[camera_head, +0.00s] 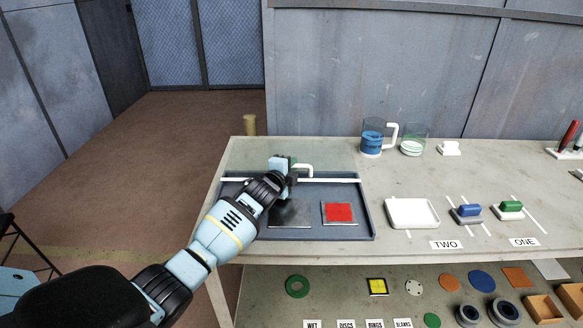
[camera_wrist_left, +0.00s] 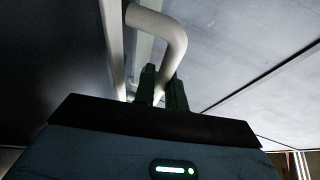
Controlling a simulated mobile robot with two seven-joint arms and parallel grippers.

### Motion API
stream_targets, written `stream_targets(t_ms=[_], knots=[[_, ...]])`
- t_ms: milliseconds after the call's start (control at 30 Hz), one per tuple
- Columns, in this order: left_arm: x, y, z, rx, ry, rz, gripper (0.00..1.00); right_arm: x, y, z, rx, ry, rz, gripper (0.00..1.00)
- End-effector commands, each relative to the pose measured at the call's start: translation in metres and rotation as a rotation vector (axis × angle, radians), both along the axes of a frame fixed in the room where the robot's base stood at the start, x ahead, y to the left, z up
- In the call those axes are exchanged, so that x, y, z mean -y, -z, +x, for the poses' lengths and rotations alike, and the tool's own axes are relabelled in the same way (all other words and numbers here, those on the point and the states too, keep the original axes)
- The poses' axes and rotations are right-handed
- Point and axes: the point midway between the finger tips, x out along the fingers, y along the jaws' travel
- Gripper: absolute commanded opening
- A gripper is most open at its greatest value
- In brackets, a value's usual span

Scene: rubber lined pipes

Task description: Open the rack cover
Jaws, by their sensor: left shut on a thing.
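The rack (camera_head: 368,215) is a dark, shallow tray at the table's left end. A clear, greenish cover panel (camera_head: 245,155) shows at the rack's back, with a white bar (camera_head: 335,180) along its near edge. I cannot tell its exact tilt. A white bent handle (camera_head: 306,167) rises by the bar; it is large in the left wrist view (camera_wrist_left: 165,28). My left gripper (camera_head: 291,176) is shut on the handle, its dark fingers (camera_wrist_left: 163,88) on either side of it. My arm hides part of the rack's left side. My right gripper is out of view.
In the rack lie a red square (camera_head: 340,212) and a dark plate (camera_head: 291,213). To the right are a white tray (camera_head: 412,226), blue block (camera_head: 469,210) and green block (camera_head: 511,206). A blue-filled jug (camera_head: 372,141) stands behind. A lower shelf holds discs and rings.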

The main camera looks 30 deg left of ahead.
Motion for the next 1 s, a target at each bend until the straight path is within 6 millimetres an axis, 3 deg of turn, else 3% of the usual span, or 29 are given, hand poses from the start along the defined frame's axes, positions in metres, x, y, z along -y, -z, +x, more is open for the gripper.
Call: stream_targets(t_ms=[100, 467, 1000], knots=[[0.000, 0.000, 0.000, 0.000, 0.000, 0.000, 0.21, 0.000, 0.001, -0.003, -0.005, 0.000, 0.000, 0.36], [0.001, -0.001, -0.003, 0.000, 0.001, 0.000, 0.21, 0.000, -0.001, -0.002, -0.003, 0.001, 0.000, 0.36], [0.010, -0.013, -0.064, 0.001, 0.001, 0.000, 0.21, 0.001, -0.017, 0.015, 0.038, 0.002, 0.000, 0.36]])
